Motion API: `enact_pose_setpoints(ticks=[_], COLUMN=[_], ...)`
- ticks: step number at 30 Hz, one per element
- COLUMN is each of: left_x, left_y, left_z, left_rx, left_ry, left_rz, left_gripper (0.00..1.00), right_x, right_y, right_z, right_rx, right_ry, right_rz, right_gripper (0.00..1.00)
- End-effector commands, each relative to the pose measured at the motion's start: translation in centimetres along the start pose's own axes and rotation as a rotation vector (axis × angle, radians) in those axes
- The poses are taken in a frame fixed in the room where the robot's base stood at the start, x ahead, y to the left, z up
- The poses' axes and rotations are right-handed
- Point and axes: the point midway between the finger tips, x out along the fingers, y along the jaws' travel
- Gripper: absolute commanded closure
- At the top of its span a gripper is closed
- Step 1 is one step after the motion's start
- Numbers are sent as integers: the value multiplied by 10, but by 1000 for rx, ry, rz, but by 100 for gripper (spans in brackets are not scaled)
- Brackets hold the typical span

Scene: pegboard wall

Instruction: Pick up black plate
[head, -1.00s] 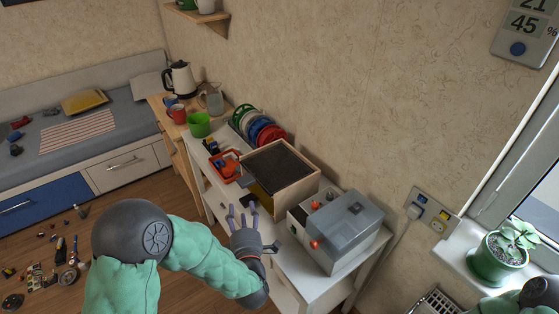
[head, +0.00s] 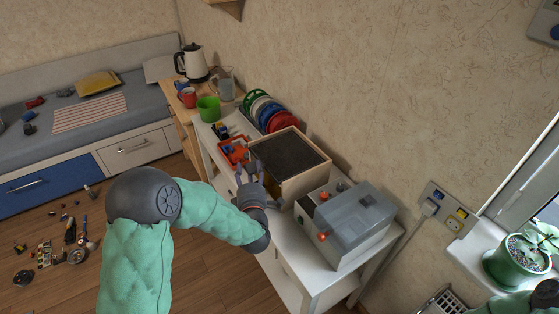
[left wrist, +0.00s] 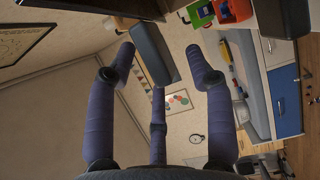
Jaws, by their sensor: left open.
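My left gripper (head: 254,176) is open and empty in the head view, just in front of the left side of a wooden box (head: 303,184) with a dark, flat top (head: 288,157). Its spread purple fingers also show in the left wrist view (left wrist: 165,75). A dark grey block (left wrist: 153,52) shows between and beyond the fingers there; I cannot tell whether they touch. A row of plates in green, white, blue and red (head: 283,123) stands behind the box. I cannot make out a clearly black plate among them.
An orange-red tray (head: 234,151) with small items lies left of the box. A grey lidded appliance (head: 352,216) stands right of it. A green cup (head: 208,108), a red mug (head: 189,97) and a kettle (head: 191,63) are farther back. Small items litter the floor (head: 125,235).

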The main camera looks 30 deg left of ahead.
Motion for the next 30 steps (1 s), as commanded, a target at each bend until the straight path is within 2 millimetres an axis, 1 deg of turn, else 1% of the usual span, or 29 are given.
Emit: enact_pose_setpoints(ticks=[1, 4, 12, 14, 15, 18, 30], left_x=[7, 14, 16, 16, 16, 16, 16], left_y=[0, 0, 1, 1, 1, 1, 4], left_z=[0, 0, 0, 0, 0, 0, 0], left_rx=[-1, 0, -1, -1, -1, -1, -1], left_ry=[1, 0, 0, 0, 0, 0, 0], left_rz=[3, 0, 1, 1, 1, 1, 2], left_gripper=[47, 47, 47, 64, 75, 100, 100], right_x=[3, 4, 4, 4, 4, 4, 2], right_y=[1, 1, 1, 1, 1, 1, 1], right_z=[0, 0, 0, 0, 0, 0, 0], right_rx=[0, 0, 0, 0, 0, 0, 0], right_ry=[0, 0, 0, 0, 0, 0, 0], right_rz=[0, 0, 0, 0, 0, 0, 0], right_gripper=[60, 60, 60, 60, 60, 60, 60])
